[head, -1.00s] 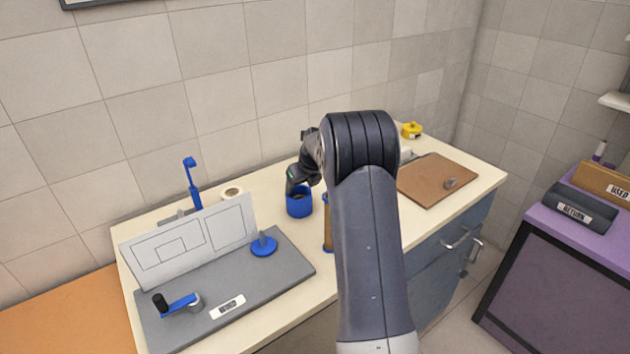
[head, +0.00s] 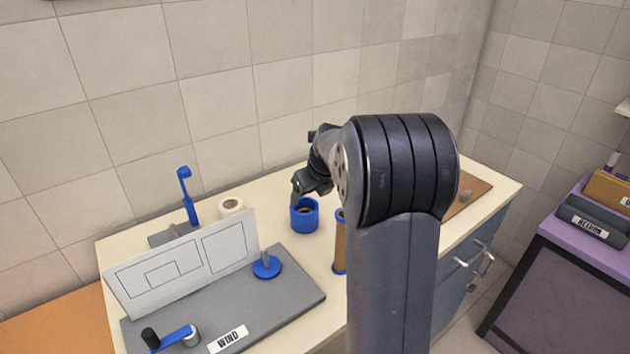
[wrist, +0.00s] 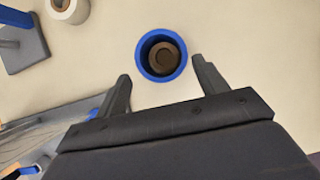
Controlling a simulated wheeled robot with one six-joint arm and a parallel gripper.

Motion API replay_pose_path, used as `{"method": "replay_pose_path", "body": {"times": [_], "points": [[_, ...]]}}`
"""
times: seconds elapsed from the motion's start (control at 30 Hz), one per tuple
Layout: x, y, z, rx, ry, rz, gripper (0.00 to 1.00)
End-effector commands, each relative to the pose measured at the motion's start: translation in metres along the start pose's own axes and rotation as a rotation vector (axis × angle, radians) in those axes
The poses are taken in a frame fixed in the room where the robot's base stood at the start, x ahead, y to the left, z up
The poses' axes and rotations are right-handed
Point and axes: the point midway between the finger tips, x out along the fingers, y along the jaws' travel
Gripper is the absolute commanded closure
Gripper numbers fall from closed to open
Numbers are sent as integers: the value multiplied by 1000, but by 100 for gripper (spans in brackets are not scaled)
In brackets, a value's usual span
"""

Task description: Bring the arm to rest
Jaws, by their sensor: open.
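My arm rises through the middle of the head view and bends down over the counter (head: 128,252). My gripper (wrist: 162,82) is open in the wrist view, its two fingers apart with nothing between them. A blue cup (wrist: 162,54) with a brown round thing (wrist: 163,60) inside lies just beyond the fingertips. The cup also shows in the head view (head: 304,220), right under my wrist. In the head view the fingers are mostly hidden by the wrist. I cannot tell the exact height of the fingertips above the cup.
A grey board (head: 290,297) with a white panel (head: 180,262), a crank (head: 172,338) and a blue spindle (head: 267,266) is at left. A blue-ended brown roll (head: 340,242) stands beside my arm. A white roll (head: 231,207) and blue post (head: 187,195) stand behind. A purple cabinet (head: 572,255) is at right.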

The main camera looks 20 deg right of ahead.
Motion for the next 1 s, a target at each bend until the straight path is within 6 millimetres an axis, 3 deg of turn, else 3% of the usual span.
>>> {"method": "replay_pose_path", "body": {"times": [0.03, 0.2, 0.4, 0.77, 1.0], "points": [[-14, -1, 2, 2, -13, -6, 32], [-45, -3, 5, 6, -37, -13, 32], [-60, -4, 7, 8, -46, -16, 32], [-61, -4, 8, 9, -47, -15, 32], [-37, -2, 6, 7, -28, -7, 32]]}}
